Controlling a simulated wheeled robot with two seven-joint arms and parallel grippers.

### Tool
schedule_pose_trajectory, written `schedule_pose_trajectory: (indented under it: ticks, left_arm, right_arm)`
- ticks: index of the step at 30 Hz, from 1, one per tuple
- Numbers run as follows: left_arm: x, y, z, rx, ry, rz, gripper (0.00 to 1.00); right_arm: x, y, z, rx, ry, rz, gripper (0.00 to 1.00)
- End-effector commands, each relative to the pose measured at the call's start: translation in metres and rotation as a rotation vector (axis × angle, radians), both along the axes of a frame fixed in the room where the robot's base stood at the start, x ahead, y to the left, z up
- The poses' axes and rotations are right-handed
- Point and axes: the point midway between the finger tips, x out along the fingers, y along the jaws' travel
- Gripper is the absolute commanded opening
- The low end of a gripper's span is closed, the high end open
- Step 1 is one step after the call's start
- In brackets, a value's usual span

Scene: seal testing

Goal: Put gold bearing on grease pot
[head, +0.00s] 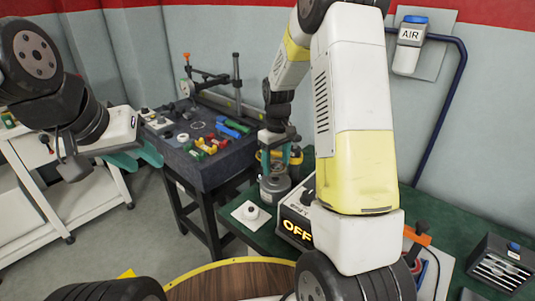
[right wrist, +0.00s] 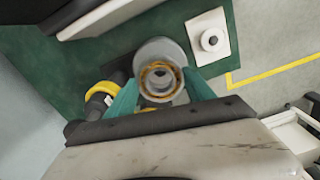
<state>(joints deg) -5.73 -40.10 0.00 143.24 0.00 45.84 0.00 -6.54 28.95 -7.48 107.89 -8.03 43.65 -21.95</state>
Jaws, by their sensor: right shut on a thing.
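The gold bearing (right wrist: 146,73) is a gold ring held between the teal fingertips of my right gripper (right wrist: 160,90). The grey grease pot (right wrist: 151,48) lies directly behind the bearing in the right wrist view. In the head view the grease pot (head: 274,190) stands on the green bench, with my right gripper (head: 279,153) pointing down just above it. I cannot tell whether bearing and pot touch. The bearing is hard to make out in the head view. My left gripper (head: 138,158) has its teal fingers apart and empty, away at the left.
A white plate (head: 240,216) with a small white round part sits left of the pot. A box reading OFF (head: 296,230) stands in front of it. A yellow and black object (right wrist: 101,93) is close beside my right gripper. A dark table (head: 205,172) holds coloured parts.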

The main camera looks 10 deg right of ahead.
Motion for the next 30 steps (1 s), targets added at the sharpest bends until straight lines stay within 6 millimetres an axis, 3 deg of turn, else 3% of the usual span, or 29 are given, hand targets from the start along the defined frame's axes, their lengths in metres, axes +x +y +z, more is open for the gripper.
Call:
schedule_pose_trajectory:
  ticks: [20, 30]
  left_arm:
    - [0.000, 0.000, 0.000, 0.000, 0.000, 0.000, 0.36]
    - [0.000, 0.000, 0.000, 0.000, 0.000, 0.000, 0.36]
  right_arm:
    - [0.000, 0.000, -0.022, 0.000, 0.000, 0.000, 0.06]
    - [0.000, 0.000, -0.023, 0.000, -0.001, 0.000, 0.06]
